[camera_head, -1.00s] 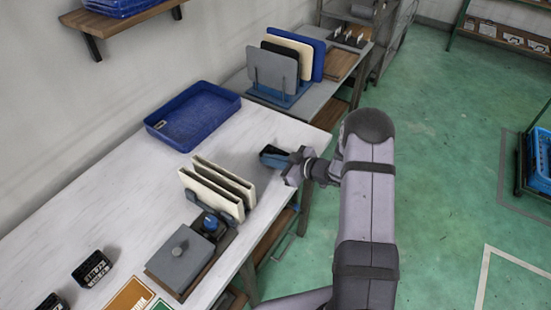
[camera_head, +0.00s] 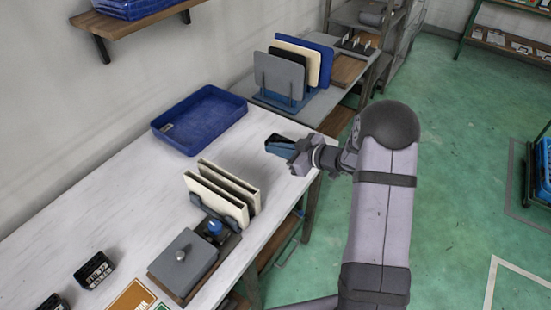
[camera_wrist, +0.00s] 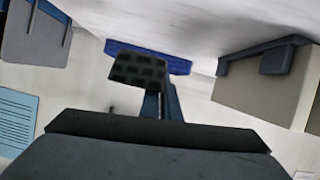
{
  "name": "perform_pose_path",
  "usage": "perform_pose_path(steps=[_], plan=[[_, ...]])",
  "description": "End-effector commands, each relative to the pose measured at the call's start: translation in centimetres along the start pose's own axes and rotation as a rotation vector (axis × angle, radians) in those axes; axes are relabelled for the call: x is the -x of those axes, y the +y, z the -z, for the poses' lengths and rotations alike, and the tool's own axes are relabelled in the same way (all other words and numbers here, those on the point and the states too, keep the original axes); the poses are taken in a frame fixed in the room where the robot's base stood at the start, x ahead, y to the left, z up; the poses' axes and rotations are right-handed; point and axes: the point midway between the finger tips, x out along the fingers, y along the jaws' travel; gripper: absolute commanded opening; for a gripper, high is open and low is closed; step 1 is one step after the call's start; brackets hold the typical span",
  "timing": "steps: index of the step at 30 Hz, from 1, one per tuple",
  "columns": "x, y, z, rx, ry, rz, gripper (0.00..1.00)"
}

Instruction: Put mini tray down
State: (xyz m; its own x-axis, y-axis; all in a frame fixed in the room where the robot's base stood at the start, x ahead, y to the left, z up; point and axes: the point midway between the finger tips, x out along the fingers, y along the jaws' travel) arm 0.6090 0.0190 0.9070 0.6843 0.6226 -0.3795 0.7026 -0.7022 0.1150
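A blue tray (camera_head: 212,140) lies flat on the white table near the wall in the head view.
Cream panels (camera_head: 222,188) stand upright in a holder near my gripper. A grey box with a knob (camera_head: 184,262) and small black boxes (camera_head: 95,270) are nearer. More panels (camera_head: 290,75) stand in a rack behind. Bare white table lies between the blue tray and the cream panels.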

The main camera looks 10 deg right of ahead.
Motion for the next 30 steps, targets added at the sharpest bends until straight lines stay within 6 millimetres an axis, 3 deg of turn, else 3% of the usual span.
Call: perform_pose_path(steps=[6,13,20,26,30], plan=[[0.8,0.2,1.9,0.000,-0.001,0.000,0.00],[0.9,0.3,2.2,-0.002,-0.001,0.000,0.00],[-0.3,-0.7,3.4,0.002,0.002,0.007,0.00],[-3.8,-4.1,6.6,0.009,0.004,0.023,0.00],[-6.9,-8.3,9.8,0.014,0.006,0.033,0.00]])
